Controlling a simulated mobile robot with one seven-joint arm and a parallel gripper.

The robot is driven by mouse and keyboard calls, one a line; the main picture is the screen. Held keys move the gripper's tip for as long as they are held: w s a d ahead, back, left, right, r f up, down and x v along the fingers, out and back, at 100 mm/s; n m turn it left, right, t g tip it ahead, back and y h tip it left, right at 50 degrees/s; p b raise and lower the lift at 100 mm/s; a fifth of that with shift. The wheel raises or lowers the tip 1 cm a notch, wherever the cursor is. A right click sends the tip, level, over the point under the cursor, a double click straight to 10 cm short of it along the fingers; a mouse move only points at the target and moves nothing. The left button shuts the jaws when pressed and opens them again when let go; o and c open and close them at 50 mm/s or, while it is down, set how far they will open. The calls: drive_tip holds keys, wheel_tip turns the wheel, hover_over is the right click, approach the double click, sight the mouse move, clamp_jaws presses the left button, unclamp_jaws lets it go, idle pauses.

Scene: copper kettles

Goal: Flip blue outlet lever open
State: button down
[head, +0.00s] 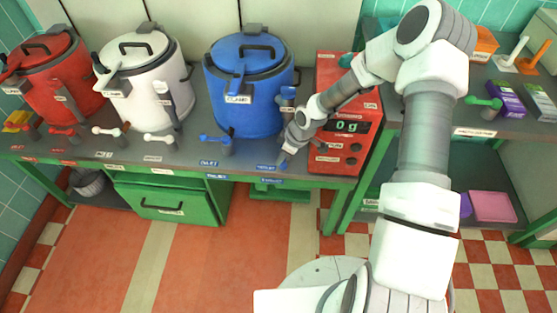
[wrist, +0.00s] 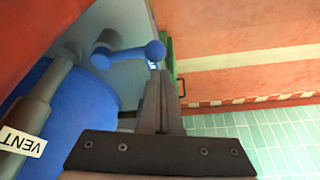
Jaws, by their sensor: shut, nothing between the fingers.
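The blue kettle (head: 248,95) stands on the grey counter. A blue lever (head: 212,139) on a grey post shows at its front left, with its arm pointing left. My gripper (head: 286,156) is shut and empty, low at the kettle's front right, beside the red scale cabinet. The wrist view shows my gripper's fingers (wrist: 160,92) together, their tips close to a blue lever (wrist: 128,54) with a rounded end. I cannot tell whether they touch, or which lever this is.
The red scale cabinet (head: 344,125) reads 0 g, close to my gripper. A pipe marked VENT (wrist: 25,122) stands near my fingers in the wrist view. White (head: 140,85) and red kettles (head: 60,85) stand left. The floor before the counter is clear.

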drive_tip(key=p+v, duration=0.3)
drive_tip(key=v, duration=1.1)
drive_tip(key=shift+r, duration=0.4)
drive_tip(key=shift+d, duration=0.15)
